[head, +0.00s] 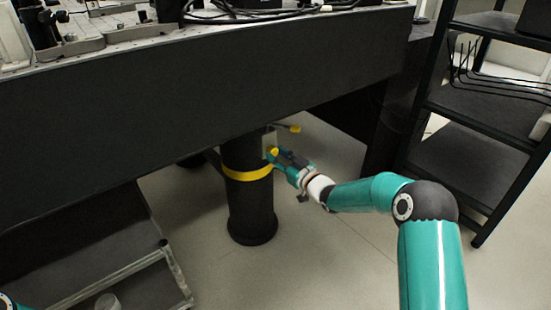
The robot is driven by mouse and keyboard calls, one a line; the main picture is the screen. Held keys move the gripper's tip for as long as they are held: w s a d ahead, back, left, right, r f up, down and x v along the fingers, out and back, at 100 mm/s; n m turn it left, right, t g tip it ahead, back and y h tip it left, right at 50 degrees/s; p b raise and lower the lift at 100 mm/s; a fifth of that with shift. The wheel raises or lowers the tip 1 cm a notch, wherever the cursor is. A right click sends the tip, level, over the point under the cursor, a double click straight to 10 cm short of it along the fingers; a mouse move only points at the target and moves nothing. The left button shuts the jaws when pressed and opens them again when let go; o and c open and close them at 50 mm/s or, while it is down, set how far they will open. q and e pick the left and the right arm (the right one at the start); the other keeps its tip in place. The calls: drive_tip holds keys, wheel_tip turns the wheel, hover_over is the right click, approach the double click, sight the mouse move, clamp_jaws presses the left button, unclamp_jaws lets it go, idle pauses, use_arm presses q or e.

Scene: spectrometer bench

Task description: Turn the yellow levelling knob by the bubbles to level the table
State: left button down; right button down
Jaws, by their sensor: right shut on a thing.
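The yellow levelling knob (273,152) sits on the side of a black cylindrical table leg (248,205) with a yellow band (247,173). My right gripper (276,156) reaches in from the right under the table and is shut on the yellow knob, its fingers partly hiding it. A small yellow-tipped lever (294,128) sticks out just above and right of the knob. The table (190,120) has a dark side panel and a perforated top. No bubbles can be made out. My left gripper does not show.
A black shelf rack (470,160) stands at the right, near my right arm. A low cart (165,262) is at the lower left. Cables (240,14) and optics mounts (50,30) are on the table top. Bare floor (320,255) lies right of the leg.

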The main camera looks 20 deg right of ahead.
drive_tip(key=n, duration=0.6)
drive_tip(key=shift+s+a+f, duration=0.1)
drive_tip(key=shift+a+f, duration=0.15)
drive_tip(key=shift+a, duration=0.05)
drive_tip(key=shift+n, duration=0.3)
drive_tip(key=c, duration=0.8)
unclamp_jaws()
drive_tip(key=shift+r, duration=0.1)
drive_tip(key=shift+d, duration=0.1)
drive_tip(key=shift+d+r, duration=0.1)
drive_tip(key=shift+s+d, duration=0.25)
drive_tip(key=shift+s, duration=0.25)
drive_tip(key=v, duration=1)
drive_tip(key=shift+s, duration=0.4)
